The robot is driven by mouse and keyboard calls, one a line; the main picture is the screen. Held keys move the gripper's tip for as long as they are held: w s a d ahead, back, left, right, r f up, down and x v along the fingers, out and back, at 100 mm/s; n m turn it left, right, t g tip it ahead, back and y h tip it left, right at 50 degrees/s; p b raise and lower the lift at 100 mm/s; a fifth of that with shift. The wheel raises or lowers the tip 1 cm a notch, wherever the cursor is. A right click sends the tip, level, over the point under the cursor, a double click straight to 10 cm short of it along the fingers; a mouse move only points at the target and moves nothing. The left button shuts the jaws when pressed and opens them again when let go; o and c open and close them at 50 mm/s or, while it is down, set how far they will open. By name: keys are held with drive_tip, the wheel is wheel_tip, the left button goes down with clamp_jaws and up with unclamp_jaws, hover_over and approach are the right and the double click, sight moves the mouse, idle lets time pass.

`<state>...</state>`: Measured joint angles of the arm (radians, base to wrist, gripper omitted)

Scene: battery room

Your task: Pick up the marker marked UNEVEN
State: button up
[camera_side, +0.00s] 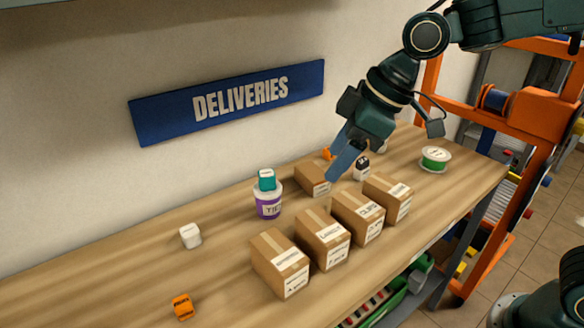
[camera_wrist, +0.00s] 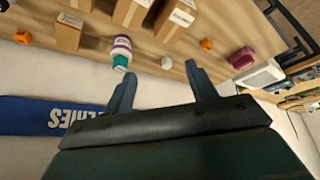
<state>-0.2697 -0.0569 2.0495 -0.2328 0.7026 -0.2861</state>
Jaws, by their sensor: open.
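I cannot read UNEVEN on any marker. Small cube markers stand on the bench: a white one (camera_side: 190,236) and an orange one (camera_side: 182,306) at left, and a teal one (camera_side: 266,179) on a purple-and-white jar (camera_side: 268,203). A black-and-white one (camera_side: 361,169) and another orange one (camera_side: 327,153) are near my gripper (camera_side: 336,172), partly hidden. My gripper is open and empty, above the bench behind the boxes. In the wrist view, the gripper (camera_wrist: 160,72) frames the white marker (camera_wrist: 166,62) farther off; the teal marker (camera_wrist: 120,62) is left of it.
A green-and-white spool (camera_side: 435,159) is at right. The wall sign (camera_side: 232,101) reads DELIVERIES. The bench's left part is mostly clear.

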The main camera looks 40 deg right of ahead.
drive_tip(key=w+a+f+n+g+y, duration=0.1)
drive_tip(key=w+a+f+n, duration=0.4)
drive_tip(key=a, duration=0.6)
drive_tip(key=n+g+y, duration=0.1)
drive_tip(key=n+g, duration=0.1)
approach(182, 303)
drive_tip(key=v, duration=0.3)
drive_tip(key=shift+w+d+r, duration=0.1)
drive_tip(key=shift+d+r, duration=0.05)
drive_tip(key=shift+d, duration=0.2)
drive_tip(key=shift+x, duration=4.25)
drive_tip(key=shift+a, duration=0.15)
drive_tip(key=shift+x, duration=2.55)
drive_tip(key=shift+c, duration=0.3)
drive_tip(key=c, duration=1)
